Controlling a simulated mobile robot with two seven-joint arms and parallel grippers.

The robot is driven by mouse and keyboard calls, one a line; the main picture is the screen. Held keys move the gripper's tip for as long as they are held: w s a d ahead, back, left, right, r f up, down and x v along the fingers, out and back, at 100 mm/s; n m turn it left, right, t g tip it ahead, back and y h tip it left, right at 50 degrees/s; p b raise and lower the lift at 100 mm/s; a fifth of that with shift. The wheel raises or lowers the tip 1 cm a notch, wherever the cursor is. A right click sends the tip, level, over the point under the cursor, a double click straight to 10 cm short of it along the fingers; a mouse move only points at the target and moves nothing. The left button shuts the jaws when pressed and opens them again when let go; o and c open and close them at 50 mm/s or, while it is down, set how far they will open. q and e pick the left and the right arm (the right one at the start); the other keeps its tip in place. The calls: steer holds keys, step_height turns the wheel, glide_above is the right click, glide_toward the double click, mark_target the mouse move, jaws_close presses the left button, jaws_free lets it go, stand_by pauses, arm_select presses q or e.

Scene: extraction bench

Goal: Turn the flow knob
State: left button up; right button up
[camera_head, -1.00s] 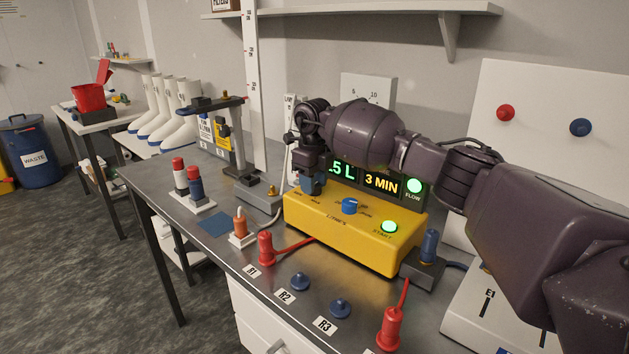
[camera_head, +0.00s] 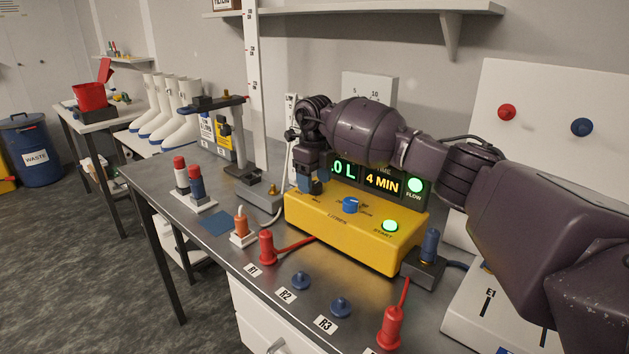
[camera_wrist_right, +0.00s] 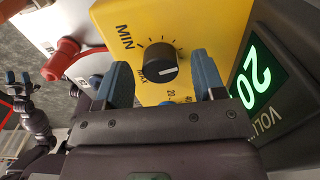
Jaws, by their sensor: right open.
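The yellow control box (camera_head: 350,235) stands on the steel bench with a lit display. A black knob with a white pointer line (camera_wrist_right: 160,64), marked MIN and MAX, is on its yellow face in the right wrist view. My right gripper (camera_wrist_right: 160,72) is open, its two blue fingers on either side of this knob. I cannot tell whether they touch it. In the head view my right gripper (camera_head: 306,180) is at the box's left end and hides the knob. What looks like my left gripper (camera_wrist_right: 18,78) is small at the wrist view's left edge.
A blue knob (camera_head: 351,205) marked LITRES and a lit green START button (camera_head: 390,226) are on the box. An orange plug (camera_head: 241,227) and red connector (camera_head: 266,246) stand in front. A tall white scale (camera_head: 256,90) rises behind.

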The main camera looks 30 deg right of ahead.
mark_target(315, 183)
step_height(315, 183, up, 10)
steer(key=shift+r+p, duration=0.2)
steer(key=shift+p, duration=0.1)
stand_by(0.6)
